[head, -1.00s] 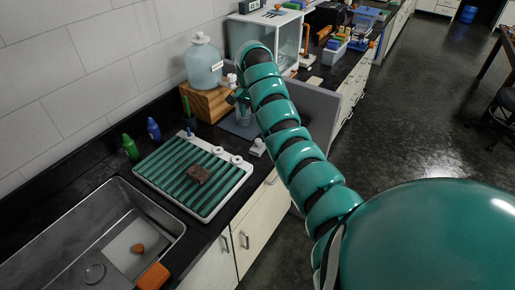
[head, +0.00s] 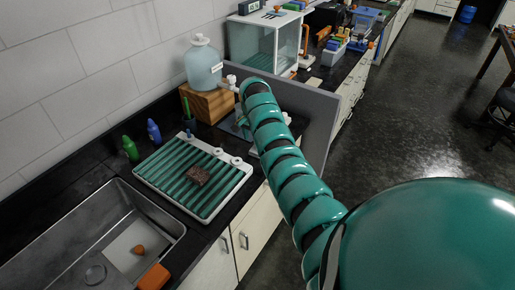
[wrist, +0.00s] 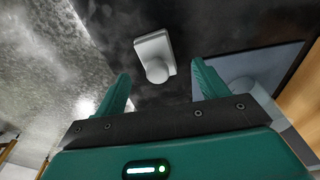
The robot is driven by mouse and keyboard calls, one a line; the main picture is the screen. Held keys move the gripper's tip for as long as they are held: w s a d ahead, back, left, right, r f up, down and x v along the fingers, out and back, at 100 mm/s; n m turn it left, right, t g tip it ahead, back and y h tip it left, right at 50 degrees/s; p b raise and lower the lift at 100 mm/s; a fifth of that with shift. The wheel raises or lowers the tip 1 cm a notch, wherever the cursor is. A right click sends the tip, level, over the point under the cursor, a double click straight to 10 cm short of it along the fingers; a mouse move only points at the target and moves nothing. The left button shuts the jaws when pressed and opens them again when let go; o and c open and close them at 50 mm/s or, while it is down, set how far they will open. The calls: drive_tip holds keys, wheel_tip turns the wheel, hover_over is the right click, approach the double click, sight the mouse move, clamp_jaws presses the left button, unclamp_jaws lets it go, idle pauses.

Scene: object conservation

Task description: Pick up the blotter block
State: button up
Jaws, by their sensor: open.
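A small pale block with a round knob, which looks like the blotter block (wrist: 153,52), lies on the dark counter in the wrist view. It is ahead of my gripper (wrist: 160,75), roughly between the lines of the two fingers and apart from them. My gripper is open with nothing between its fingers. In the head view, a bit of the pale block (head: 254,151) shows at the counter's front edge, right of the drying rack, partly covered by my arm. My gripper's fingers cannot be made out there.
A steel sink (head: 60,235) is at lower left. A jug (head: 203,65) stands on a wooden box (head: 205,101). A grey panel (head: 318,115) stands upright behind my arm. Open floor lies right.

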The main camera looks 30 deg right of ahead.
drive_tip(key=shift+s+d+f+p, duration=0.1)
drive_tip(key=shift+d+f+p, duration=0.05)
drive_tip(key=shift+f+p, duration=0.3)
drive_tip(key=shift+s+d+f+p, duration=0.1)
drive_tip(key=shift+f+p, duration=0.2)
drive_tip(key=shift+f, duration=0.25)
drive_tip(key=shift+w+d+f, duration=0.15)
drive_tip(key=shift+f, duration=1.1)
drive_tip(key=shift+c, duration=0.2)
drive_tip(key=c, duration=1)
